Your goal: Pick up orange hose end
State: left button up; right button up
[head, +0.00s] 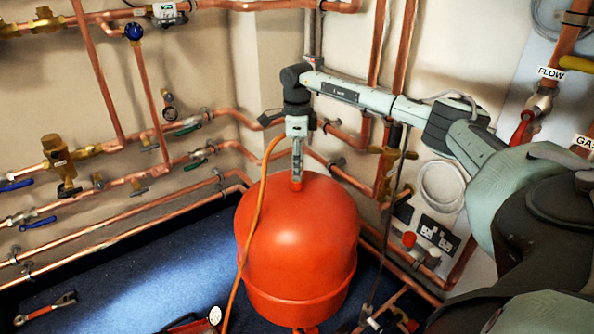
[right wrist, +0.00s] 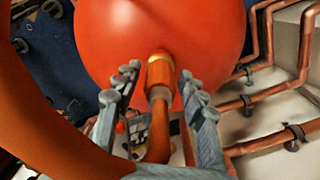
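The orange hose (head: 259,200) loops up beside my right gripper and hangs down in front of the red vessel (head: 300,235). In the right wrist view the orange hose end (right wrist: 160,76), with a brass-coloured collar, lies between the fingers of my right gripper (right wrist: 160,92). The fingers are spread, with a visible gap on each side of the hose end. In the head view my right gripper (head: 297,172) points down at the top of the vessel. The hose end is hard to make out there. My left gripper is not in view.
Copper pipes (head: 120,205) with valves line the walls. Sockets (head: 437,232) sit on the right wall. A red-handled tool (head: 45,310) and a gauge (head: 214,315) are low on the left. Blue floor (head: 150,270) is open left of the vessel.

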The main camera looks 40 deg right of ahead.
grip_shut()
jog(key=shift+r, duration=0.1)
jog(key=shift+r, duration=0.5)
jog(key=r, duration=0.2)
jog(key=a+r, duration=0.1)
jog(key=shift+w+r, duration=0.35)
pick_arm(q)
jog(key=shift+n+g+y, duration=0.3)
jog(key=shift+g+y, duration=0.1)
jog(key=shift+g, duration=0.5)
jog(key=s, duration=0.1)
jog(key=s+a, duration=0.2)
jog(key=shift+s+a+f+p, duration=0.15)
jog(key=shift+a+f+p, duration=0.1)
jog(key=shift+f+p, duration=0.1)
pick_arm(e)
jog(key=w+a+r, duration=0.6)
jog(key=a, duration=0.2)
jog(key=shift+a, duration=0.35)
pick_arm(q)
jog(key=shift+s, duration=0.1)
pick_arm(e)
jog(key=shift+r, duration=0.1)
